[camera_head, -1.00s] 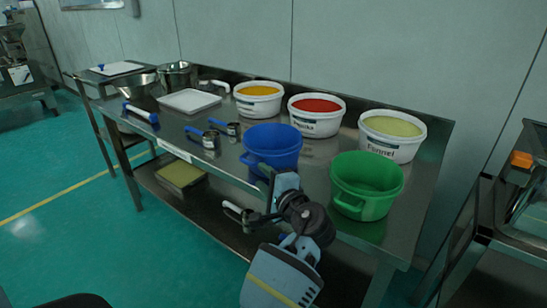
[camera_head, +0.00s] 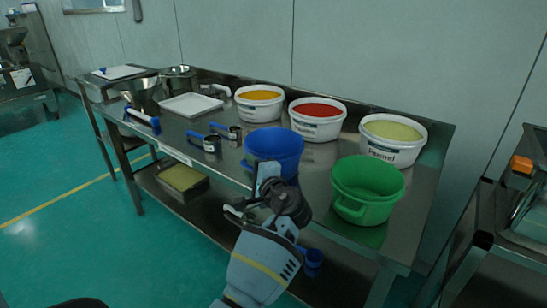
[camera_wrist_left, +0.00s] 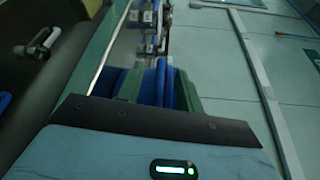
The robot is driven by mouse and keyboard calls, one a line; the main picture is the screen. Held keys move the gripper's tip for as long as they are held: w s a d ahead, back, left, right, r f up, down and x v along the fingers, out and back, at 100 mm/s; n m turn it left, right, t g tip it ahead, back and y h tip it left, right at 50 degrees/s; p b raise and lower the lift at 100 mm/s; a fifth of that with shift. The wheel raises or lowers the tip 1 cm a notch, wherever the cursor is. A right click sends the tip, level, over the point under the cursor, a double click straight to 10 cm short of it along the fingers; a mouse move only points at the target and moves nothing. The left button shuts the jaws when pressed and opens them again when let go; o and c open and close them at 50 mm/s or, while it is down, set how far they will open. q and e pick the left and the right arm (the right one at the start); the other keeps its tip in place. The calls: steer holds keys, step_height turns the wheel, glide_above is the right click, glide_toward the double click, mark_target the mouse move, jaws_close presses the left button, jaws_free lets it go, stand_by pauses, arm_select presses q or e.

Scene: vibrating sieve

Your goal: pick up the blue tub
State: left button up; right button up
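The blue tub (camera_head: 276,146) stands upright on the metal table, near its front edge. My left gripper (camera_head: 268,172) is in front of it, overlapping its lower front in the head view. In the left wrist view, two green fingers (camera_wrist_left: 158,92) stand apart with the blue tub (camera_wrist_left: 153,82) showing between and beyond them. The gripper looks open; whether the fingers touch the tub cannot be told. My right gripper is not in view.
A green tub (camera_head: 367,188) stands right of the blue tub. White tubs with yellow (camera_head: 259,108), red (camera_head: 317,124) and pale-green (camera_head: 392,144) contents stand behind. Blue-handled scoops (camera_head: 210,142) and a white tray (camera_head: 191,105) lie to the left on the table (camera_head: 310,215).

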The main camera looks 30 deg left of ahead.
arm_select(q)
steer(key=shift+w+a, duration=0.2)
steer(key=shift+a, duration=0.15)
jaws_close()
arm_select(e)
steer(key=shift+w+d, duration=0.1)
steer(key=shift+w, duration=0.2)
